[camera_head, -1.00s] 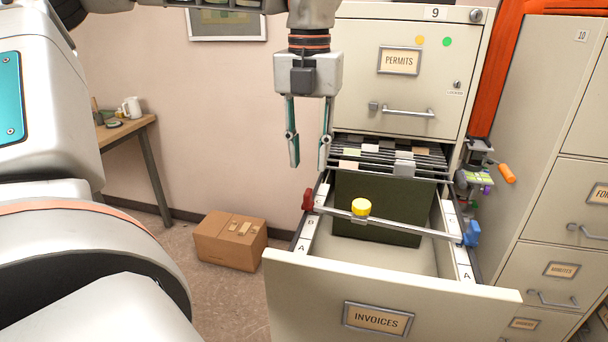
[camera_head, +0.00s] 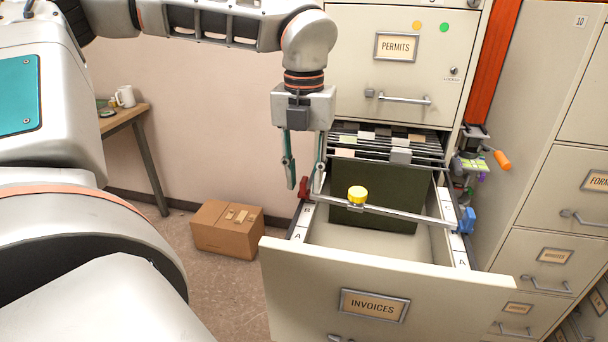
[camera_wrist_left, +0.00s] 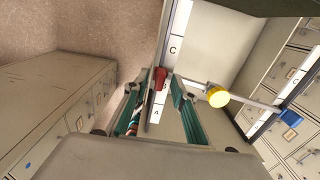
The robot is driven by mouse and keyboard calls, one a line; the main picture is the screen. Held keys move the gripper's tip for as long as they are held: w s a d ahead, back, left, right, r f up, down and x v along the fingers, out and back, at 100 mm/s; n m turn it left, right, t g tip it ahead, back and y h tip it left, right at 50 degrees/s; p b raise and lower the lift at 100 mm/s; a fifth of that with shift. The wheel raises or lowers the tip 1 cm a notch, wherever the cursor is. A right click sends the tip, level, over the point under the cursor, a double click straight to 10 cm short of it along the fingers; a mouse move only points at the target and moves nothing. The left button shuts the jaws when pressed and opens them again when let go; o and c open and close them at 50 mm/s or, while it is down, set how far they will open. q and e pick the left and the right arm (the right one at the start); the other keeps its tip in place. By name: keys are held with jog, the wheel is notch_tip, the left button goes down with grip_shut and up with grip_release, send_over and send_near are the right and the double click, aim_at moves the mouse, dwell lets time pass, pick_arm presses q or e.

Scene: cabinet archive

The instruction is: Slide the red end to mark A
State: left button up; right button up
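A metal crossbar lies across the open INVOICES drawer (camera_head: 390,283). Its red end (camera_head: 304,187) is on the left rail and its blue end (camera_head: 466,221) on the right rail. A yellow knob (camera_head: 357,194) sits on the bar. Mark A (camera_head: 299,235) is on the left rail, nearer the drawer front than mark B (camera_head: 307,212). My left gripper (camera_head: 304,181) is open and pointing down, its fingers on either side of the red end. In the left wrist view, the red end (camera_wrist_left: 160,79) shows between the fingers, beside B; contact cannot be told. My right gripper is out of view.
Hanging files (camera_head: 385,143) fill the drawer's back, with a dark green folder (camera_head: 375,190) in front. The PERMITS drawer (camera_head: 400,75) above is shut. A cardboard box (camera_head: 227,229) stands on the floor to the left. A device with an orange handle (camera_head: 502,160) is at the right.

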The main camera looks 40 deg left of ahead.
pick_arm(q)
jog(key=shift+c, duration=0.4)
grip_shut()
jog(key=shift+s+d+b, duration=0.2)
jog(key=shift+s+b, duration=0.05)
jog(key=shift+b, duration=0.15)
jog(key=s+d+b, duration=0.2)
jog(key=s, duration=0.1)
jog(key=s+b, duration=0.2)
jog(key=shift+s+d, duration=0.15)
jog(key=shift+d, duration=0.25)
jog(key=shift+s+d, duration=0.25)
jog(key=shift+s, duration=0.1)
